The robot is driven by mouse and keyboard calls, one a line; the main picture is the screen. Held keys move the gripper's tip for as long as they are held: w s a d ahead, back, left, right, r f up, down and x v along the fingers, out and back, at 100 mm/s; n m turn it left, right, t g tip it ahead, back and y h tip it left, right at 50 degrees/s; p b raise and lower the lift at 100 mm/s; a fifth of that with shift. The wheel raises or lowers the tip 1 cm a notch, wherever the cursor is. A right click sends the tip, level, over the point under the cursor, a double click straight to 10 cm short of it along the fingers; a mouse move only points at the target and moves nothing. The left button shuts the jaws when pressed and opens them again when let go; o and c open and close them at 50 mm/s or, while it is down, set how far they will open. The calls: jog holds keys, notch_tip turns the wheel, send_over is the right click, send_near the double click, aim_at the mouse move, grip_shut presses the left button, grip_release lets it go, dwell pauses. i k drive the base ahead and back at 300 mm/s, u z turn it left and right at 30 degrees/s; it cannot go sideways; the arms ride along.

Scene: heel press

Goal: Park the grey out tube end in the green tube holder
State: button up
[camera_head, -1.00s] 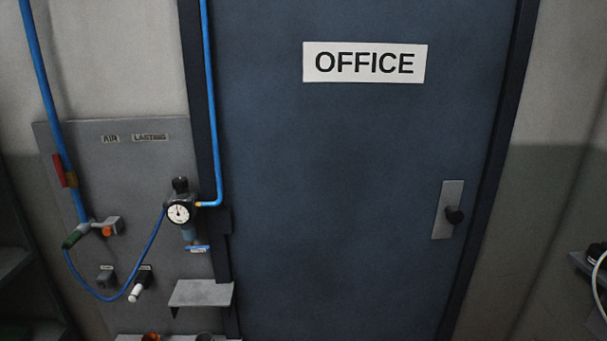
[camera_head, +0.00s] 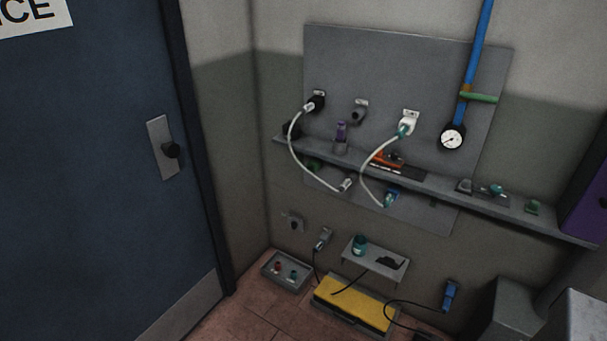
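Two pale tubes hang on the grey wall panel (camera_head: 400,75). The left tube (camera_head: 294,150) runs from a black fitting (camera_head: 316,102) down to a grey end (camera_head: 347,184) below the shelf. The right tube (camera_head: 366,170) runs from a teal plug (camera_head: 404,131) at a white fitting down to a teal end (camera_head: 389,201) at a blue holder (camera_head: 393,191). A small dark green piece (camera_head: 314,164), perhaps the green tube holder, sits below the shelf behind the left tube. I cannot read which tube is the out tube. My gripper is not in view.
A long grey shelf (camera_head: 460,201) carries small fittings and an orange device (camera_head: 387,158). A pressure gauge (camera_head: 453,138) hangs at a blue pipe. Below are a tray (camera_head: 270,281), a yellow-topped pedal (camera_head: 355,302) and cables. The blue door (camera_head: 85,150) is at left.

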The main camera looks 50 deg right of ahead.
aim_at(344, 185)
jog(key=u, duration=0.9)
jog(key=k, duration=0.15)
jog(key=z, duration=2.8)
jog(key=i, duration=0.6)
jog(key=z, duration=0.2)
jog(key=k, duration=0.6)
